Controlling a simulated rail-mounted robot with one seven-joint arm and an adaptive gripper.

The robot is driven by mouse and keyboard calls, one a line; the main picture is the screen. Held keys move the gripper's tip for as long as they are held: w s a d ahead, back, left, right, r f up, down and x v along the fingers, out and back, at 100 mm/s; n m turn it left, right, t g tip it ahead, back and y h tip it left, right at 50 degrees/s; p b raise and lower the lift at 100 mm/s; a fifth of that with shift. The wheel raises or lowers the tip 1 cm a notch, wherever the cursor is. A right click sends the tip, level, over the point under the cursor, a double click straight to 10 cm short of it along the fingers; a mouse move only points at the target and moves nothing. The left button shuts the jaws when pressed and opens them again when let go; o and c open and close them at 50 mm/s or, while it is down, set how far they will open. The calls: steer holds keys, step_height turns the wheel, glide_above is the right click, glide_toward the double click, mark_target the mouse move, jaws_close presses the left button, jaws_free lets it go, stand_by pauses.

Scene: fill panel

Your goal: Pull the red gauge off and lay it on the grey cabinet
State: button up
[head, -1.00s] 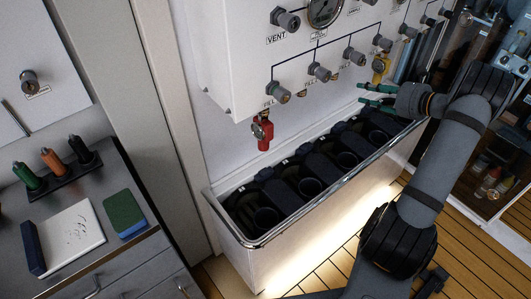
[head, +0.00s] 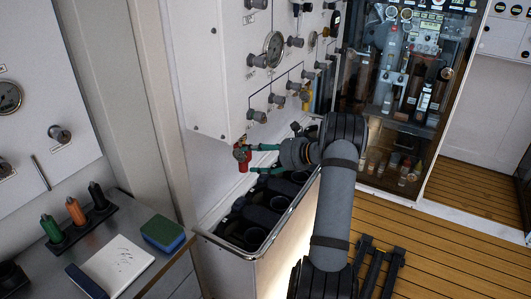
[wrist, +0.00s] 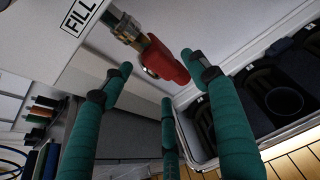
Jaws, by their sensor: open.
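The red gauge (head: 242,155) hangs from a fitting at the lower corner of the white panel. In the wrist view the red gauge (wrist: 168,62) shows beyond the fingertips, roughly between them, under the FILL label. My gripper (head: 256,158) has green fingers and is open and empty, just right of the gauge in the head view. In the wrist view my gripper (wrist: 160,72) has its fingers spread, with no clear contact with the gauge. The grey cabinet (head: 125,222) is at the lower left, with a bare strip on its top.
On the cabinet are a stand of screwdriver-like handles (head: 76,222), a notepad (head: 118,266) and a green-blue sponge (head: 162,232). Below the panel is a rimmed trough (head: 222,242) with black holders. A glass-fronted case (head: 400,110) stands at the right.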

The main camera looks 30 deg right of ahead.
mark_target(242, 160)
steer(key=x, duration=0.6)
steer(key=shift+w+a+f+p, duration=0.1)
steer(key=shift+w+a+p, duration=0.1)
steer(key=shift+w+p, duration=0.15)
steer(key=shift+c, duration=0.9)
steer(key=c, duration=1.3)
